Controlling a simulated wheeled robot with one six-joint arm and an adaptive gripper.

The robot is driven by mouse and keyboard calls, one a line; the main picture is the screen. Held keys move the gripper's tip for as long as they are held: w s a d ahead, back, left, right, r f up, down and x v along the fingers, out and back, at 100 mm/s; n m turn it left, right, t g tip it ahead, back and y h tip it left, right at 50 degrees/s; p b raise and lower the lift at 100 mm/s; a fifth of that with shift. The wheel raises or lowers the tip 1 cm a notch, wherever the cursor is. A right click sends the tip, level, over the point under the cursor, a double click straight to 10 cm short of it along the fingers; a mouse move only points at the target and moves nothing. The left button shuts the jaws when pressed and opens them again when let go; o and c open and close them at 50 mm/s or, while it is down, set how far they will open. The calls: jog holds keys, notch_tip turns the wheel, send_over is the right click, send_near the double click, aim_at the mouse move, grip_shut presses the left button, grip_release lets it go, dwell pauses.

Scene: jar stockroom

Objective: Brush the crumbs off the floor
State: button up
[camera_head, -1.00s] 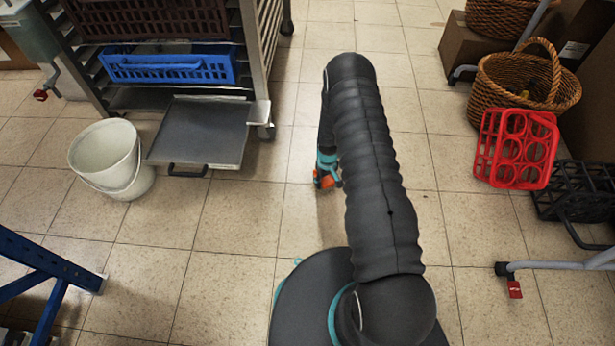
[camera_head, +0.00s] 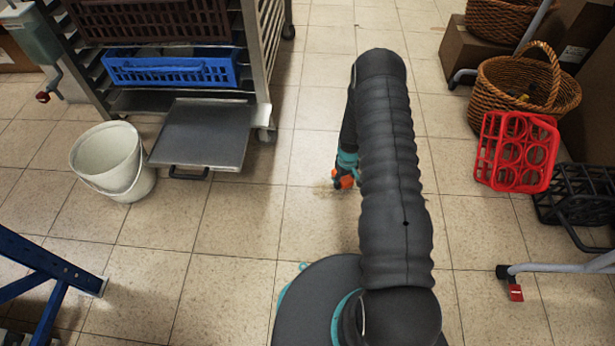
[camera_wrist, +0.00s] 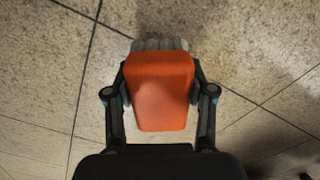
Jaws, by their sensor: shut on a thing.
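My gripper (camera_head: 345,170) is low over the floor (camera_head: 235,215), mostly behind my arm in the head view. In the wrist view my gripper (camera_wrist: 158,92) is shut on a brush with an orange body (camera_wrist: 161,90) and pale grey bristles at its far edge. The orange of the brush also shows in the head view (camera_head: 344,181). A faint tan patch of what look like crumbs (camera_head: 323,187) lies on the tiles just left of the brush. I cannot tell whether the bristles touch the floor or whether crumbs lie under my arm.
A rack with a blue crate (camera_head: 170,70) and a pulled-out grey tray (camera_head: 205,135) stands at the upper left. A white bucket (camera_head: 112,160) is beside it. Wicker baskets (camera_head: 525,90) and a red bottle carrier (camera_head: 515,150) are at right. The middle floor is clear.

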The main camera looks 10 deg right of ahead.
jog(key=shift+r+p, duration=1)
jog(key=shift+r, duration=1.55)
